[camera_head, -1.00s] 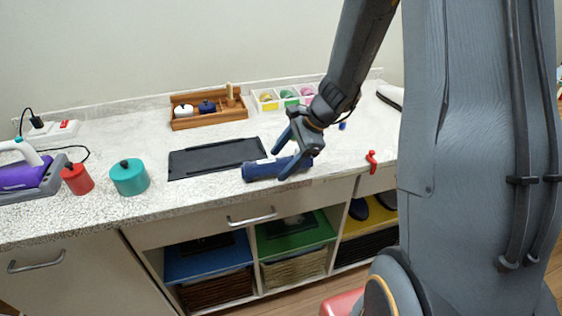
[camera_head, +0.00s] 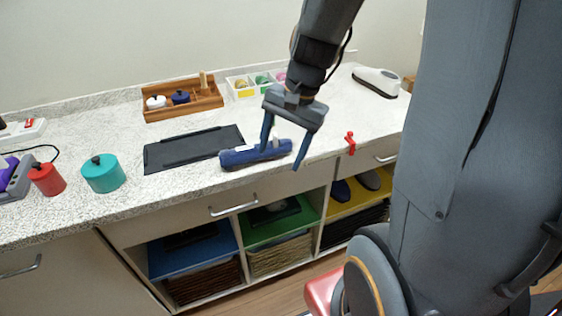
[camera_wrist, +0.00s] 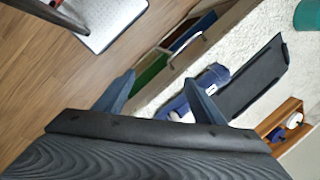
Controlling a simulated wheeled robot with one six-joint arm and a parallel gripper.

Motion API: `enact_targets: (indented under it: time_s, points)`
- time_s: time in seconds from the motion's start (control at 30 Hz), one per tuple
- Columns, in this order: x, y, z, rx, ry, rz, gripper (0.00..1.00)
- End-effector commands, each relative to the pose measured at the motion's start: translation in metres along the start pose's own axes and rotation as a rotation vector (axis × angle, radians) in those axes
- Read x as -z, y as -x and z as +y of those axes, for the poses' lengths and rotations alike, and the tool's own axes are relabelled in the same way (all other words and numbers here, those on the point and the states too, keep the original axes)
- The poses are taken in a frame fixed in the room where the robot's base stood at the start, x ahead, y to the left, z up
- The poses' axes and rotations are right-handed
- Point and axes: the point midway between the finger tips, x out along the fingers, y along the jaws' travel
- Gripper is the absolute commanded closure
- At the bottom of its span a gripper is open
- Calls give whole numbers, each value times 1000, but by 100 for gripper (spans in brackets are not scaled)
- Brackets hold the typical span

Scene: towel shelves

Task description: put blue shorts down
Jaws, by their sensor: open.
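The blue shorts (camera_head: 250,155) lie as a rolled dark-blue bundle on the speckled white counter, by its front edge and just right of the black tray (camera_head: 192,149). A small white tag shows on them. In the wrist view the shorts (camera_wrist: 212,76) show partly behind the right finger, next to the black tray (camera_wrist: 255,80). The wrist view shows the fingers wide apart with nothing held between them.
A red clamp-like item (camera_head: 350,143) stands right of my gripper at the counter edge. A teal pot (camera_head: 103,174) and red jar (camera_head: 47,179) stand left. A wooden tray (camera_head: 183,107) and white divided box (camera_head: 240,88) are behind. Open cubbies (camera_head: 196,255) lie below.

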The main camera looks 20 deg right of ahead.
Motion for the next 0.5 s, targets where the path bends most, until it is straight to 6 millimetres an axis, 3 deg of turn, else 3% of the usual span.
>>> enact_targets:
  time_s: [0.03,0.2,0.3,0.5]
  points:
    - [-16,-5,7,-46,172,28,37]
    - [-44,-15,27,-158,663,100,37]
    - [-50,-18,31,-187,813,119,37]
    - [-52,-18,32,-196,862,125,37]
